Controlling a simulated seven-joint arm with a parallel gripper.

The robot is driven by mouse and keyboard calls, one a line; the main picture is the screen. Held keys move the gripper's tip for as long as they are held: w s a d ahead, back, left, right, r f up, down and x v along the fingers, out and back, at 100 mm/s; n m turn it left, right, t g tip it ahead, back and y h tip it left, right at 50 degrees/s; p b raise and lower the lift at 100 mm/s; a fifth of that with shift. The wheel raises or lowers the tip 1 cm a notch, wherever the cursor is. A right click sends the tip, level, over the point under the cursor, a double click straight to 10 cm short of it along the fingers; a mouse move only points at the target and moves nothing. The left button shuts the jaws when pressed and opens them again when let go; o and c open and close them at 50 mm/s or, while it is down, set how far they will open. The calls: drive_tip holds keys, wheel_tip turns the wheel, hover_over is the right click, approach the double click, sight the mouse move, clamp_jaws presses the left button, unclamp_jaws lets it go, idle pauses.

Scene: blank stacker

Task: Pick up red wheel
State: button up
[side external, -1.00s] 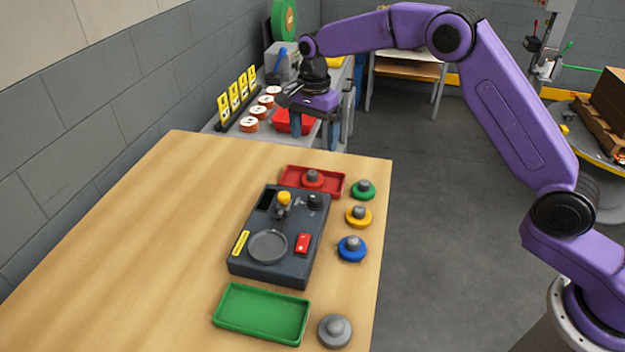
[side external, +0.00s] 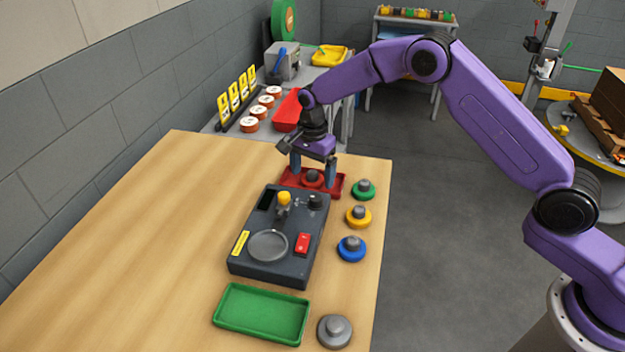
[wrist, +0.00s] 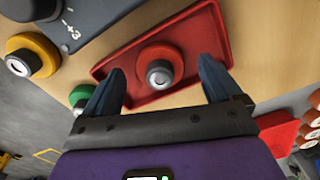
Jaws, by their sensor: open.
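The red wheel (side external: 312,180) with its grey hub sits in the red tray (side external: 335,190) at the far end of the wooden table. My gripper (side external: 312,180) is low over this tray, with its two fingers apart on either side of the wheel in the side view. In the wrist view, the red wheel (wrist: 160,66) lies ahead of and between the open fingers (wrist: 158,88), inside the red tray (wrist: 199,28). The gap between the fingers is empty. I cannot tell the exact fingertip height above the tray.
Green (side external: 364,189), yellow (side external: 358,216) and blue (side external: 351,248) wheels stand along the right table edge. A dark control box (side external: 275,275) is just in front of the red tray. A green tray (side external: 262,314) and grey wheel (side external: 334,331) are nearer. The table's left side is clear.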

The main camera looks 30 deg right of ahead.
sight(313, 172)
drive_tip(key=c, duration=1.2)
drive_tip(key=shift+r, duration=0.1)
drive_tip(key=shift+r, duration=0.5)
wheel_tip(313, 172, up, 2)
drive_tip(key=shift+r, duration=0.2)
drive_tip(key=s+d+r, duration=0.4)
drive_tip(key=s+r, duration=0.5)
drive_tip(key=s, duration=0.4)
drive_tip(key=shift+s+r, duration=0.2)
drive_tip(key=shift+r, duration=0.05)
